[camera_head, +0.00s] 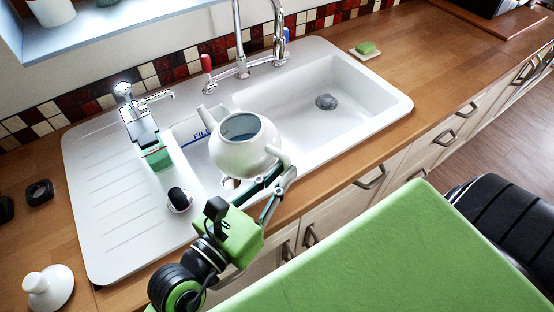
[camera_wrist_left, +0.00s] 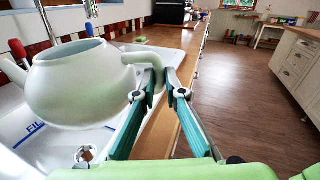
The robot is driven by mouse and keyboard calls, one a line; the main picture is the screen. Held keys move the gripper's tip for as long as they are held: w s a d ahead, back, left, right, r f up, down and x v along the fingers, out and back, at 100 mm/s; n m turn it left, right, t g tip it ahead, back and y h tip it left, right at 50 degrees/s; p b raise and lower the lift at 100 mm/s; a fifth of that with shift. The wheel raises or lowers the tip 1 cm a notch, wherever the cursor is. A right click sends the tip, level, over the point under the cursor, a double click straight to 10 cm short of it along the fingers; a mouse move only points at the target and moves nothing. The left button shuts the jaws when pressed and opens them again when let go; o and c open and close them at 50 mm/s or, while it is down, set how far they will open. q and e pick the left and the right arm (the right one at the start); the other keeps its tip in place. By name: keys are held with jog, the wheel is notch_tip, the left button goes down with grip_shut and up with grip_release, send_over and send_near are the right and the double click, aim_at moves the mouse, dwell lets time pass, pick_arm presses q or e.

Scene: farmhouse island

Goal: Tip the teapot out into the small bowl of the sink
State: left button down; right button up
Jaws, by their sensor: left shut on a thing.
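The white teapot (camera_head: 240,148) is lidless, with its open top facing up, and stands out above the small bowl of the sink (camera_head: 196,158). It looks about upright. Dark liquid or shadow shows inside its mouth. My left gripper (camera_head: 281,172) is shut on the teapot's handle. In the left wrist view the teapot (camera_wrist_left: 80,85) is at the left, its spout pointing left, and the fingers of my gripper (camera_wrist_left: 158,88) close around the handle. The small bowl is largely hidden beneath the teapot; blue lettering shows on its wall. My right gripper is not in view.
The large bowl (camera_head: 350,98) with a drain lies to the right. A chrome tap (camera_head: 242,62) stands behind the teapot. A soap dispenser (camera_head: 150,140) and a dark-topped brush (camera_head: 179,198) are left. The white lid (camera_head: 48,288) sits on the wooden counter at front left.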

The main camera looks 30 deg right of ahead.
pick_arm(q)
jog(key=shift+s+r, duration=0.1)
jog(key=shift+r, duration=0.2)
jog(key=shift+p, duration=0.3)
jog(key=shift+a+p, duration=0.1)
jog(key=shift+p, duration=0.35)
jog(key=shift+f+n, duration=0.1)
jog(key=shift+n, duration=0.3)
jog(key=shift+f+n+p, duration=0.1)
jog(key=shift+n+p, duration=0.3)
jog(key=shift+p, duration=0.2)
jog(key=shift+r+n+p, duration=0.4)
jog(key=shift+r+p, duration=0.25)
jog(key=shift+p, duration=0.35)
jog(key=w+a+r+n+p, duration=0.1)
jog(key=w+r+n+p, duration=0.4)
jog(key=r+n+p, duration=0.4)
jog(key=shift+a+r+g+p, duration=0.3)
jog(key=shift+a+r+p, duration=0.1)
jog(key=shift+r+p, duration=0.95)
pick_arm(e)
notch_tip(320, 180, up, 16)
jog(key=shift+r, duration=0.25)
